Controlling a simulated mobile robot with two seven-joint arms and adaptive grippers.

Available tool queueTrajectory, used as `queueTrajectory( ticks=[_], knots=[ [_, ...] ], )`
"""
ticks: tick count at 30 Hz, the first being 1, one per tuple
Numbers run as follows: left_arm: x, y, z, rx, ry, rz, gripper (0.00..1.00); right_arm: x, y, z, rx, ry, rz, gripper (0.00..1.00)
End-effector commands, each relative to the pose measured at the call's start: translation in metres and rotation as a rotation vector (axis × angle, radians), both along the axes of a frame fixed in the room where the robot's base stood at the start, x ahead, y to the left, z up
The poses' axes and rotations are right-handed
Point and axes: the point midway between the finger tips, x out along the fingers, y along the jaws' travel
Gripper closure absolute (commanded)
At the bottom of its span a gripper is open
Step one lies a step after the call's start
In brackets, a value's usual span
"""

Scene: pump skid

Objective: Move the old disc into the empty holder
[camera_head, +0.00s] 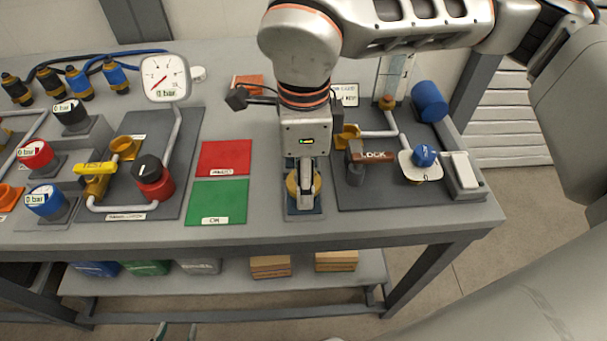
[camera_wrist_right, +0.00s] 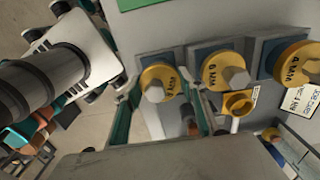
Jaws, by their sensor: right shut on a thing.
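My right gripper (camera_wrist_right: 161,94) is shut on a yellow disc (camera_wrist_right: 150,74) with a grey knob, one teal finger at each side. Its lettering is hard to read. In the head view this disc (camera_head: 292,184) is at the nearest blue holder (camera_head: 304,213), under my right wrist. I cannot tell whether it is seated or slightly raised. In the right wrist view two more yellow discs, a middle one (camera_wrist_right: 213,68) and a right one (camera_wrist_right: 289,60), are at blue holders farther along. My left gripper (camera_head: 174,334) shows only its teal fingertips at the bottom edge, apart and empty.
A green mat (camera_head: 217,205) and a red mat (camera_head: 226,158) lie left of the holder. Right of it are a valve with a brown LOCK tag (camera_head: 375,157), a blue knob (camera_head: 424,155) and pipes. A pressure gauge (camera_head: 165,78) stands behind. The table's front edge is close.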

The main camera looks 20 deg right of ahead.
Motion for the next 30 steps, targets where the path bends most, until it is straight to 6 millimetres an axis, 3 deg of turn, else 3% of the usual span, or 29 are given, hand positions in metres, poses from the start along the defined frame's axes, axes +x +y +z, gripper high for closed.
queueTrajectory(
  ticks=[30],
  knots=[
    [-0.005, 0.000, -0.009, -0.001, 0.012, 0.000, 0.60, 0.000, 0.000, -0.019, -0.001, 0.001, 0.001, 0.85]
  ],
)
